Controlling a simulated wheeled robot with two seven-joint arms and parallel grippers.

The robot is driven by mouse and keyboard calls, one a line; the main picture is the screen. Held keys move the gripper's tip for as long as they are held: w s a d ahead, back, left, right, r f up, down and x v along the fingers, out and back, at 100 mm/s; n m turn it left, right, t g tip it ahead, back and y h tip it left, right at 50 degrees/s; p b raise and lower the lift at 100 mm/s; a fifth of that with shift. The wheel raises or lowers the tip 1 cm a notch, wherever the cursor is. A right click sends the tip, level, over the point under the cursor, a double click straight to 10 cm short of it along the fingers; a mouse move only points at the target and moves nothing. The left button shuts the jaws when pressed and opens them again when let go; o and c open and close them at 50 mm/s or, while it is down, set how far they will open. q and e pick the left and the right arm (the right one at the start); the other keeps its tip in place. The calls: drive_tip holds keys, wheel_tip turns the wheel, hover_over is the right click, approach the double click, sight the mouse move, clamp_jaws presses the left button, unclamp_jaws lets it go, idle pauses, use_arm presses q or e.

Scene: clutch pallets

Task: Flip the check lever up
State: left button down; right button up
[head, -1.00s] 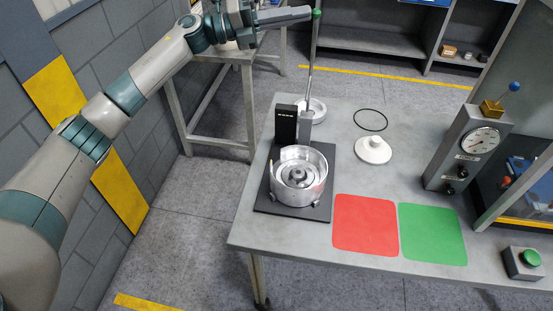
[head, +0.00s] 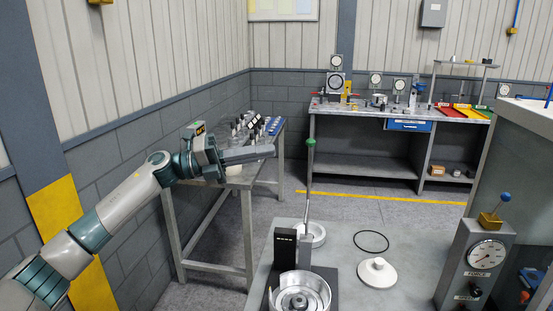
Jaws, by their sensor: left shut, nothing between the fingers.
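A tall thin upright lever with a green knob (head: 311,142) rises from behind the black block of the clutch fixture (head: 284,248). The round metal clutch housing (head: 300,293) sits at its front, cut off by the lower picture edge. A shorter lever with a blue knob (head: 505,197) sticks up from a brass block on the grey force gauge box (head: 470,255) at right. I cannot tell by label which is the check lever. My left gripper (head: 272,151) is shut and empty, left of the green knob with a visible gap. My right gripper is out of view.
On the grey table (head: 350,220) lie a black ring (head: 371,241), a white disc with a knob (head: 377,272) and a pale ring (head: 316,234). A side table (head: 235,180) with several parts stands behind my left arm. A workbench (head: 362,118) stands at the back.

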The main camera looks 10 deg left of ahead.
use_arm(q)
drive_tip(key=v, duration=0.1)
drive_tip(key=b+v, duration=0.1)
drive_tip(key=v, duration=0.2)
drive_tip(key=shift+s+a+r+b, duration=0.2)
drive_tip(key=shift+s+a+b, duration=0.1)
drive_tip(key=shift+a, duration=0.05)
